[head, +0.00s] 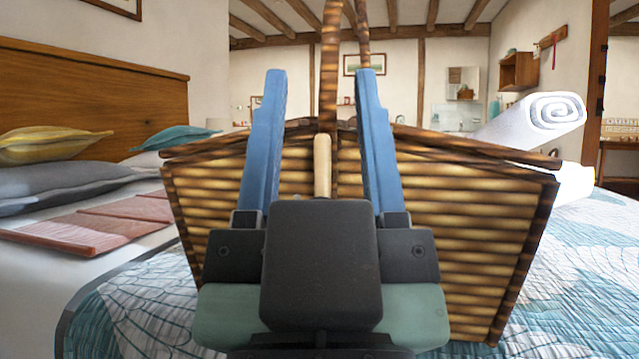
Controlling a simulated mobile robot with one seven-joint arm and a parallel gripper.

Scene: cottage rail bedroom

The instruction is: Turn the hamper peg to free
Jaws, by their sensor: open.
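The wicker hamper (460,240) stands on the bed in the middle of the head view, with a tall handle (330,70) rising from its top. The pale wooden peg (322,165) stands upright against the hamper's near face, just below the lid edge. My gripper (321,80) is in front of the hamper, with its two blue fingers apart, one on each side of the peg. The fingers look clear of the peg, though the depth between them cannot be told. My gripper's dark body hides the peg's lower end and the middle of the hamper's front.
Rolled white towels (530,120) lie to the right behind the hamper. A patterned blue quilt (120,305) covers the bed around it. Pillows (60,185) and a folded pink cloth (100,225) lie at left by the wooden headboard (90,95).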

